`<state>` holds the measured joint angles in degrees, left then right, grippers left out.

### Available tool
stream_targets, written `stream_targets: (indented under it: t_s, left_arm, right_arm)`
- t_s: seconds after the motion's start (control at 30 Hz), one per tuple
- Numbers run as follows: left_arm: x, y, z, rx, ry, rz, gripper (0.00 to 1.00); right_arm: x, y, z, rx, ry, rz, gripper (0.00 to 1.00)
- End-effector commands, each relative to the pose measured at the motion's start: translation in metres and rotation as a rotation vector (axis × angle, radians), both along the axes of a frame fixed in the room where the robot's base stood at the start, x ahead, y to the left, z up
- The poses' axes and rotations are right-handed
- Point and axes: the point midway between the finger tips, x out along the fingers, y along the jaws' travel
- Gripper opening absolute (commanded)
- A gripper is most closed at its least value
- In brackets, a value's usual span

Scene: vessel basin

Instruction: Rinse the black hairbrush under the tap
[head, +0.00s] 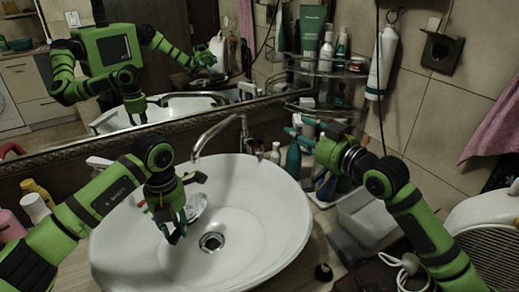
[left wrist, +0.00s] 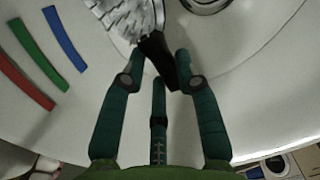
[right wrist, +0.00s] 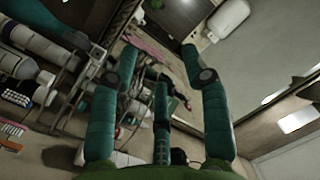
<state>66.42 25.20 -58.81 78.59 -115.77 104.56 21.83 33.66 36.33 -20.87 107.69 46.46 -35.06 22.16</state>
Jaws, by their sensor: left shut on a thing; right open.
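My left gripper (head: 175,230) points down inside the white basin (head: 285,235), left of the drain. In the left wrist view it (left wrist: 160,62) is shut on the black handle of the hairbrush (left wrist: 157,60). A whitish ribbed mass (left wrist: 125,18) lies at the handle's far end; I cannot tell whether it is water or the brush head. A pale glassy patch (head: 197,206) also shows beside the gripper, below the metal tap (head: 222,128). My right gripper (head: 299,134) is open and empty, raised near the shelf; it also shows in the right wrist view (right wrist: 159,50).
A wire corner shelf (head: 325,72) with bottles stands behind my right gripper. Bottles and a grey tray (head: 365,215) stand right of the basin. Several bottles (head: 35,207) stand at the left. A mirror (head: 150,60) runs along the back. The basin's right side is clear.

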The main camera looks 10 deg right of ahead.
Motion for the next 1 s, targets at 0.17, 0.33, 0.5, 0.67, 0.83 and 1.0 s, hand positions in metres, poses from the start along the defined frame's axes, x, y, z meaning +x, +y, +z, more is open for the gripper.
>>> stream_targets:
  t_s: [0.17,0.33,0.5,0.67,0.83,1.0]
  left_arm:
    - [0.000,0.000,0.000,0.000,-0.001,0.000,0.00]
    - [0.000,0.000,0.000,0.000,-0.001,0.000,0.00]
    - [0.000,0.000,0.000,0.000,-0.001,0.000,0.00]
    - [0.000,0.000,0.000,0.000,-0.001,0.000,0.00]
    - [0.000,0.000,0.000,0.000,-0.001,0.000,0.00]
    - [0.000,0.000,0.000,0.000,-0.001,0.000,0.00]
  right_arm:
    - [0.034,0.002,0.029,-0.248,0.034,-0.097,0.47]
    - [0.047,-0.002,0.039,-0.444,0.155,-0.185,0.47]
    - [0.038,0.026,0.017,-0.566,0.346,-0.165,0.47]
    - [0.023,0.057,-0.009,-0.619,0.473,-0.102,0.47]
    - [0.019,0.069,-0.022,-0.637,0.517,-0.077,0.47]
    - [0.033,0.073,-0.039,-0.639,0.523,-0.074,0.47]
